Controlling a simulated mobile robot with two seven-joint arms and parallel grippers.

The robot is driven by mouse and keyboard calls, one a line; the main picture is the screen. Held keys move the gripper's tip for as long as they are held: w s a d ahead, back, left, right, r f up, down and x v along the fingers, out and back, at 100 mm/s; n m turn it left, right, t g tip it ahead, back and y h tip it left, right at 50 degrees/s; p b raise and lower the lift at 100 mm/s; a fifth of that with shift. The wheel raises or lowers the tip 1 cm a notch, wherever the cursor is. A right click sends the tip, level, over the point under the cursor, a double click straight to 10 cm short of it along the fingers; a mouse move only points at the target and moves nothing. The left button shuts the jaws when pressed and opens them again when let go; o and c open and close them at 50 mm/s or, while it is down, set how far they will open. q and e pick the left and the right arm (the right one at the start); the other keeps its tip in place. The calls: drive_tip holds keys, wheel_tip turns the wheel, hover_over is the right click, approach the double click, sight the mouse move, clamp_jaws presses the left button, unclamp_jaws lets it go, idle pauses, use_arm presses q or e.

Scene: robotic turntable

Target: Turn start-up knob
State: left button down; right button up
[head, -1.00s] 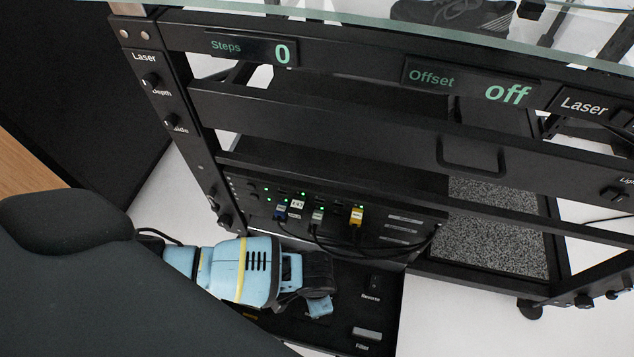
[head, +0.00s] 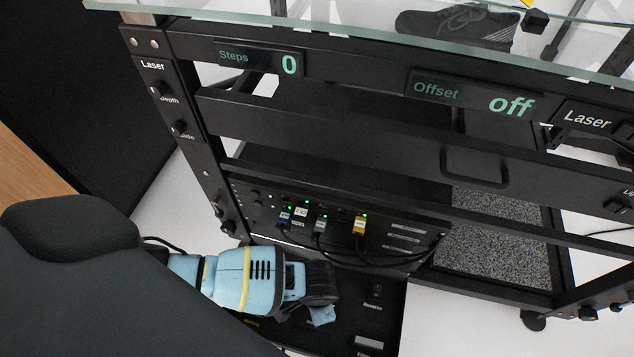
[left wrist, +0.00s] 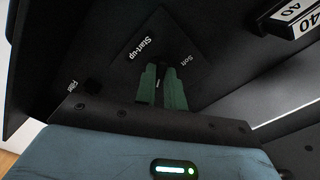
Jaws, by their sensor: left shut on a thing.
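The start-up knob (left wrist: 158,84) is on the black panel beside the white "Start-up" label in the left wrist view. Only a sliver of it shows between the fingers, so its pointing direction is unclear. My left gripper (left wrist: 161,74) has its two dark green fingers closed around it. In the head view my left gripper (head: 322,314) is over the low black control panel (head: 385,325) at the rack's lower front, and it hides the knob there. My right gripper is in neither view.
The rack's left post (head: 205,150) carries laser knobs. White floor is open at the right.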

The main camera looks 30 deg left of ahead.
use_arm(q)
drive_tip(key=shift+s+r+n+p, duration=0.1)
drive_tip(key=shift+r+n+p, duration=0.05)
drive_tip(key=shift+n+p, duration=0.45)
drive_tip(key=n+p, duration=0.4)
drive_tip(key=n, duration=0.2)
drive_tip(key=shift+n+p, duration=0.9)
drive_tip(key=shift+n, duration=1)
drive_tip(key=shift+f, duration=0.2)
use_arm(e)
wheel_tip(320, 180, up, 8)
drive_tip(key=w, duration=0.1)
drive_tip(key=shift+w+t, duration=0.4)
use_arm(q)
drive_tip(key=shift+n, duration=0.3)
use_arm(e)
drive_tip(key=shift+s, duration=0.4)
